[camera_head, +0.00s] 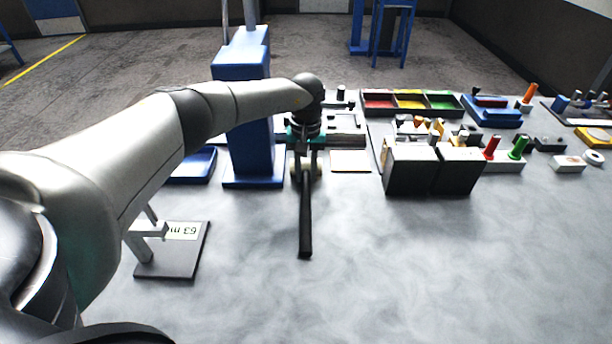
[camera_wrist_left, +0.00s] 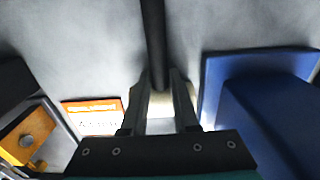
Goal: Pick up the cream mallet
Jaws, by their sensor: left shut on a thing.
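The cream mallet has a long black handle (camera_head: 305,225) pointing toward me and a pale cream head (camera_head: 318,170) at its far end. My left gripper (camera_head: 304,165) comes down over the head end and is shut on the mallet. In the left wrist view the black handle (camera_wrist_left: 153,40) runs up from between the fingers (camera_wrist_left: 160,88), and part of the cream head (camera_wrist_left: 183,105) shows beside them. The fingers hide much of the head. I cannot tell whether the mallet touches the table. My right gripper is not in view.
A blue column (camera_head: 250,125) stands close left of the mallet. A pale card (camera_head: 350,161) lies to its right, then dark blocks (camera_head: 410,170). A sign stand (camera_head: 170,262) is at front left. Bins and parts fill the back right. The front table is clear.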

